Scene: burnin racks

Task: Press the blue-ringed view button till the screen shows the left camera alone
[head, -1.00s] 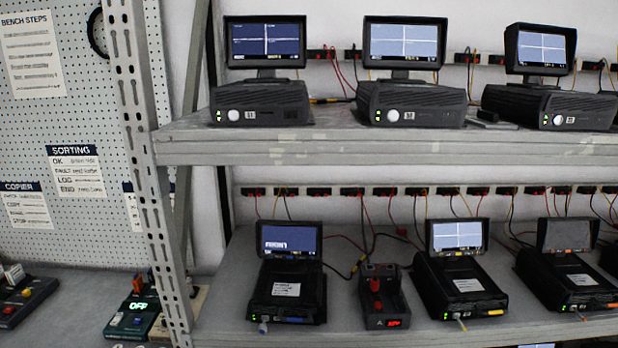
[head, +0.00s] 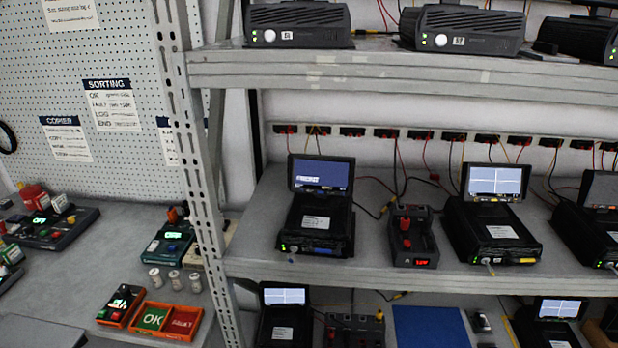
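No gripper of mine is in view. I cannot make out a blue-ringed view button for certain. On the middle shelf a black recorder unit (head: 318,225) has a screen (head: 321,172) showing one blue picture with small white text at lower left. To its right another black unit (head: 495,230) has a screen (head: 495,181) split into four panes. A teal box (head: 168,246) on the left bench has a green lit display and a blue button. Which screen is the task's own I cannot tell.
A metal rack post (head: 196,150) stands between the left bench and the shelves. A small black box (head: 414,240) with red knobs sits between the two units. More units stand on the top and bottom shelves.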

